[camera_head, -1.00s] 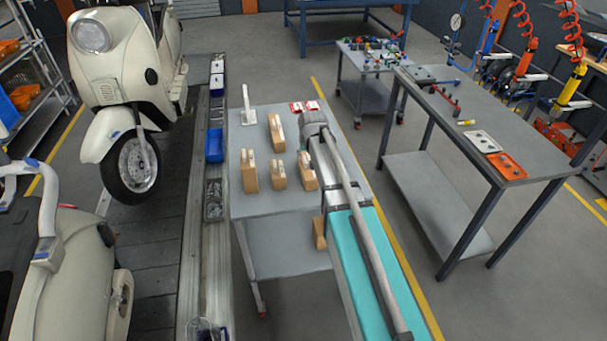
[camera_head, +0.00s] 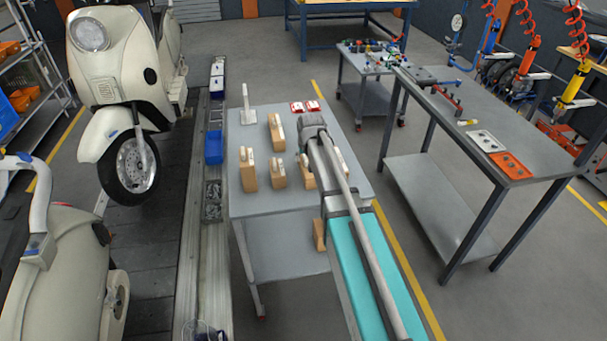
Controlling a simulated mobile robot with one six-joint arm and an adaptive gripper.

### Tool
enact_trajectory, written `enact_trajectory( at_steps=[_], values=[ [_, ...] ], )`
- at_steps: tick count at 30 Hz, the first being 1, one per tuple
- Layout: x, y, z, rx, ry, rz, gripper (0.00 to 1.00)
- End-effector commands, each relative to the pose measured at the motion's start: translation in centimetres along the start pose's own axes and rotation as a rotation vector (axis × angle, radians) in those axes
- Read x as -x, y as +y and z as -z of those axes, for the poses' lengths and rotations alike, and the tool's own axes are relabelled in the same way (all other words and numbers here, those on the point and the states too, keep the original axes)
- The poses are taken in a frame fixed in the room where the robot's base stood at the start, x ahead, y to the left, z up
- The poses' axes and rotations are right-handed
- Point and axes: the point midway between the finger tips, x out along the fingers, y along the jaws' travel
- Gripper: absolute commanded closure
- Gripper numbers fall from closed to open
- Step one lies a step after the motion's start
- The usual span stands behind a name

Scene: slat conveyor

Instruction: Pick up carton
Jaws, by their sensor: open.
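Several tan cartons with pale strips on top stand on a grey table. One carton (camera_head: 276,135) is at the back. A front row holds a left carton (camera_head: 248,172), a middle carton (camera_head: 278,174) and a right carton (camera_head: 307,174). Another carton (camera_head: 342,161) is partly hidden right of my arm. My gripper (camera_head: 312,126) is at the far end of the grey arm, over the table's right part, near the right front carton. It is open and holds nothing that I can see. Its fingertips are hard to make out.
The grey table (camera_head: 283,202) also bears a white upright stand (camera_head: 246,106) and red-white packs (camera_head: 304,106). A scooter (camera_head: 120,95) stands left, beside a rail with a blue bin (camera_head: 214,146). A workbench (camera_head: 440,115) is at right. Floor between is clear.

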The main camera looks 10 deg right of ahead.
Motion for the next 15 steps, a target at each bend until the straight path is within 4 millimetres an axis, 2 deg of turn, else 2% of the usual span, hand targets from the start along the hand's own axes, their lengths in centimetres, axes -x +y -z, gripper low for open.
enact_trajectory(
  at_steps=[1, 6, 15],
  values=[
    [-0.77, 0.02, -0.07, 0.0, 0.0, 0.0, 0.43],
    [-1.5, 0.02, -0.03, 0.0, 0.0, 0.0, 0.43],
    [-1.56, 0.04, 0.01, -0.001, 0.0, 0.0, 0.43]
  ],
)
